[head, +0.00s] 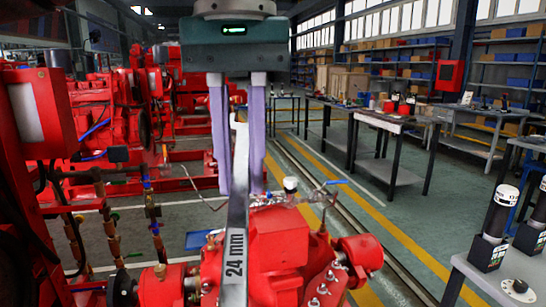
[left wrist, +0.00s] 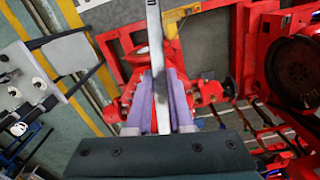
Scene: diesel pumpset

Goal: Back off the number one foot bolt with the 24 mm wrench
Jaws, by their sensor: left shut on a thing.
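My left gripper (head: 239,188) hangs down from the top of the head view, its two pale purple fingers on either side of the wrench. It is shut on the long, flat, silver 24 mm wrench (head: 236,215), marked "24 mm", which hangs nearly upright in front of the red pump (head: 275,243). In the left wrist view, the wrench (left wrist: 155,40) runs between the fingers (left wrist: 160,80) and beyond the top edge. I cannot pick out the number one foot bolt. My right gripper is not in view.
Red engines and pipework (head: 115,110) crowd the left. A grey table (head: 500,275) with black and white cylinders (head: 493,225) stands at the lower right. Workbenches (head: 385,122) and shelves line the right. The floor between, with yellow lines (head: 350,190), is clear.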

